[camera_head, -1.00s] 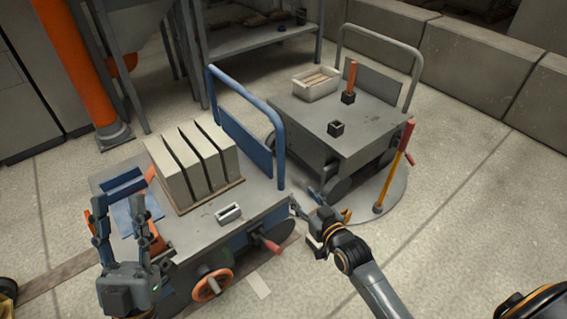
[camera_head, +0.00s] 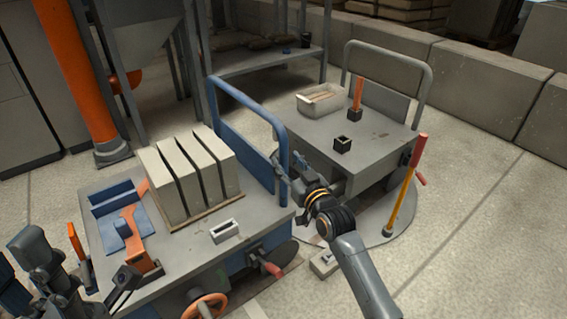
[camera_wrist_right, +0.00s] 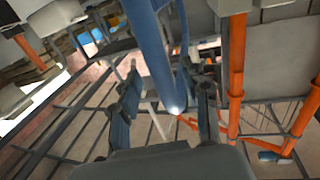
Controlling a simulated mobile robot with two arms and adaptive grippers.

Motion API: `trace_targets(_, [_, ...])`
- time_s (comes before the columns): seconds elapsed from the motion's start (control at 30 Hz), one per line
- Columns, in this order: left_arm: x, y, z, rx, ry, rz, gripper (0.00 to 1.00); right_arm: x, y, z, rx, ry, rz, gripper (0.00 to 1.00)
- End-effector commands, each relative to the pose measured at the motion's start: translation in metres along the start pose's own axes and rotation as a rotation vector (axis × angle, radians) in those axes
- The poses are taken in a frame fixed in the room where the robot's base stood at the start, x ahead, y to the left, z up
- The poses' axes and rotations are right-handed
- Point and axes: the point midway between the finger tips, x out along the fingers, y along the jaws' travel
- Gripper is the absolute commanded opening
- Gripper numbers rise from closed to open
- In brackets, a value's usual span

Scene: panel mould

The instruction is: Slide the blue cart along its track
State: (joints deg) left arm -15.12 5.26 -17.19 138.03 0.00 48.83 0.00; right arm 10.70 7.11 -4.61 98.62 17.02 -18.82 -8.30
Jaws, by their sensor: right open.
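The blue cart (camera_head: 190,262) has a grey deck, blue sides and a tall blue tube handle (camera_head: 232,90). It stands in the left and middle of the head view. My right gripper (camera_head: 283,176) is at the handle's near right post. In the right wrist view the blue tube (camera_wrist_right: 150,50) runs between and beyond the open, spread fingers (camera_wrist_right: 166,95); I cannot tell whether they touch it. My left gripper (camera_head: 80,270) is at the lower left, partly cut off, its fingers apart and empty. The track is mostly hidden under the cart.
The blue cart carries several pale slabs (camera_head: 185,180), a small grey box (camera_head: 224,231) and an orange clamp (camera_head: 135,240). A grey cart (camera_head: 380,135) stands to the right, with a red-and-yellow lever (camera_head: 406,185) beside it. An orange post (camera_head: 85,85) rises at the left. Floor at right is clear.

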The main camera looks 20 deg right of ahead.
Motion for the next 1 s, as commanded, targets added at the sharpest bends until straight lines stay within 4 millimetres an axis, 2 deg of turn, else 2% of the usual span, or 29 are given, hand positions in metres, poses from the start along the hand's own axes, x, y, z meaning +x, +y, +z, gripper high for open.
trace_targets(0.03, [-0.001, 0.0, 0.001, 0.001, 0.011, 0.004, 0.4, 0.009, 0.0, 0.002, 0.001, 0.002, 0.0, 0.46])
trace_targets(0.2, [0.003, 0.0, 0.002, 0.004, 0.03, 0.013, 0.4, 0.025, 0.0, 0.001, 0.001, 0.001, 0.0, 0.46])
trace_targets(0.57, [0.006, 0.0, 0.003, 0.005, 0.035, 0.015, 0.4, 0.03, 0.0, 0.0, 0.0, -0.001, 0.0, 0.46])
trace_targets(0.8, [0.006, 0.001, 0.002, 0.005, 0.035, 0.015, 0.4, 0.029, 0.0, 0.0, 0.0, 0.0, 0.0, 0.0])
trace_targets(1.0, [0.006, 0.001, 0.002, 0.004, 0.035, 0.015, 0.4, 0.029, 0.0, 0.0, 0.0, 0.0, 0.0, 0.0])
